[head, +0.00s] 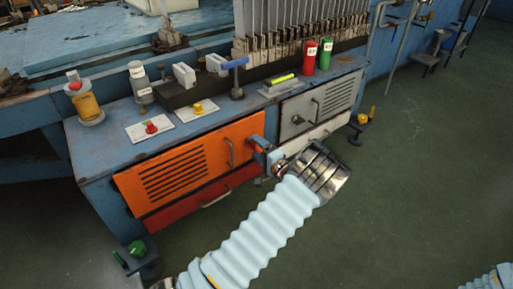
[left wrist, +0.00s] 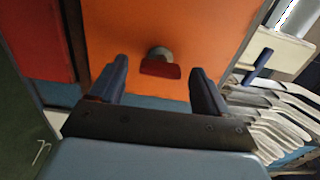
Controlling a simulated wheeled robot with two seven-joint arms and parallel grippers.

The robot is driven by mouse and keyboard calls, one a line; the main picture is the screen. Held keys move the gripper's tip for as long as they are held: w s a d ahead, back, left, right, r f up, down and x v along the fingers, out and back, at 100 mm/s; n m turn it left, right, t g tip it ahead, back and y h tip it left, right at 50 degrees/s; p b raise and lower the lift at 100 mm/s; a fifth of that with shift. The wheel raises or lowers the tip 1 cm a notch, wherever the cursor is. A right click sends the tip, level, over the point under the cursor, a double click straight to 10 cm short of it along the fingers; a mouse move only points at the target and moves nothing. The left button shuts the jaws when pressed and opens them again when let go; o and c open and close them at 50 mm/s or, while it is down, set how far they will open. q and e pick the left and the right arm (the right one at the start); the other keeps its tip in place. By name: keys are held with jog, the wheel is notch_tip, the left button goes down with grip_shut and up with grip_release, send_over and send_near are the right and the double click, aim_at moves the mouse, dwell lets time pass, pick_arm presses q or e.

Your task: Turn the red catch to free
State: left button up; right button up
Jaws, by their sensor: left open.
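The red catch (left wrist: 160,67) shows in the left wrist view as a red tab on a grey round mount on the orange door (left wrist: 205,40). It lies across the picture, between my left gripper's fingers and apart from both. My left gripper (head: 262,151) is open and empty in front of the right end of the orange door in the head view. I cannot make out the catch in the head view; the gripper and wrist may hide it. My right gripper is out of view; only a bit of its arm sleeve shows at the bottom right.
The blue bench (head: 95,165) carries a red button plate (head: 150,128), a yellow button plate (head: 198,108), a blue-handled lever (head: 236,75), and red (head: 309,53) and green (head: 325,54) cylinders. A red drawer (head: 185,212) is below. The floor at right is mostly clear.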

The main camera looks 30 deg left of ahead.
pick_arm(q)
jog(key=p+v, duration=0.1)
jog(key=v, duration=1.1)
jog(key=shift+s+d, duration=0.25)
jog(key=shift+d, duration=0.1)
jog(key=s+f+n+g+h, duration=0.1)
jog(key=s+f+g+h, duration=1)
jog(key=s+f, duration=1)
jog(key=s+d+f+n+h, duration=0.1)
jog(key=s+d+n+h, duration=0.1)
jog(key=s+d+h, duration=0.65)
jog(key=w+d+r+n+t+p, duration=0.1)
jog(key=w+d+r+t+p, duration=0.1)
jog(key=r+p, duration=0.5)
jog(key=w+d+r+n+t+h+p, duration=0.1)
jog(key=w+d+r+n+t+p, duration=0.1)
jog(key=r+p, duration=0.5)
notch_tip(320, 180, up, 3)
jog(key=shift+w+d+f+t+p, duration=0.2)
jog(key=shift+d+t+p, duration=0.2)
jog(key=shift+d+t, duration=0.1)
